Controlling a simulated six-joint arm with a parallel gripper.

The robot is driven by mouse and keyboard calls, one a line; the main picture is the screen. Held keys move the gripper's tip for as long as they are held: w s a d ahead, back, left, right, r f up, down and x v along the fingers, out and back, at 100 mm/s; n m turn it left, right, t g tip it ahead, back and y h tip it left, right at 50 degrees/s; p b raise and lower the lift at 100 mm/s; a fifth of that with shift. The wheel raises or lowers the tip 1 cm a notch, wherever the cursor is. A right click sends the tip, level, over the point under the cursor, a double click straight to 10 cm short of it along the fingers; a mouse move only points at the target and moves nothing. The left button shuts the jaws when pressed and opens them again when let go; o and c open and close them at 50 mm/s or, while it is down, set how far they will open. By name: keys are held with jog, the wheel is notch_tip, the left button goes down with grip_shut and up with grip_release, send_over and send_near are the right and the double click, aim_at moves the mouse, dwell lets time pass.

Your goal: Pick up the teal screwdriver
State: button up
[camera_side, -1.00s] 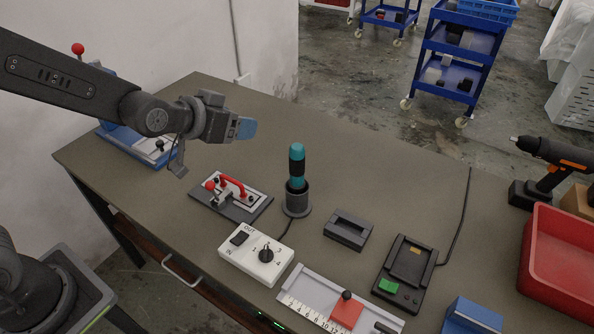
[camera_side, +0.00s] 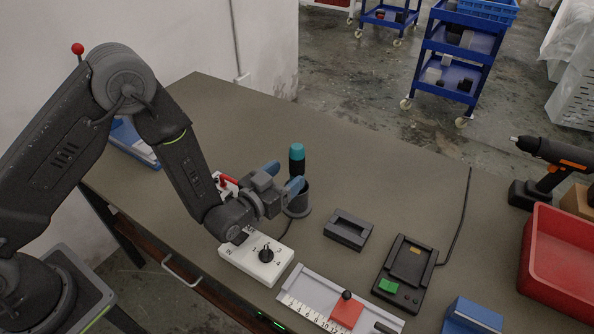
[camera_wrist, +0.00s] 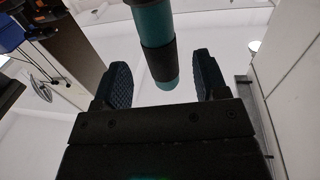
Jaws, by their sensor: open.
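The teal screwdriver (camera_side: 297,152) stands upright in a dark round holder (camera_side: 300,206), with its teal and black handle upward. My gripper (camera_side: 283,186) is low beside the handle and the holder, its blue fingers pointing toward them and hiding part of both in the side view. In the wrist view the screwdriver (camera_wrist: 157,45) appears between and just beyond the two open fingers (camera_wrist: 162,82). I see a gap on each side of the handle, so the fingers are not closed on it. The screwdriver's lower shaft is hidden.
A white switch box (camera_side: 256,256) sits just below my gripper. A red-handled clamp (camera_side: 226,184) is partly hidden behind my arm. A dark block (camera_side: 348,230) stands to the right of the holder. The table behind the screwdriver is clear.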

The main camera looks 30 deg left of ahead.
aim_at(302, 162)
jog(key=shift+w+d, duration=0.15)
jog(key=shift+w, duration=0.9)
jog(key=shift+w+d, duration=0.2)
jog(key=shift+w, duration=0.8)
jog(key=shift+w+d, duration=0.15)
jog(key=shift+w, duration=0.9)
jog(key=shift+c, duration=0.2)
jog(key=shift+r, duration=0.1)
jog(key=c, duration=1.1)
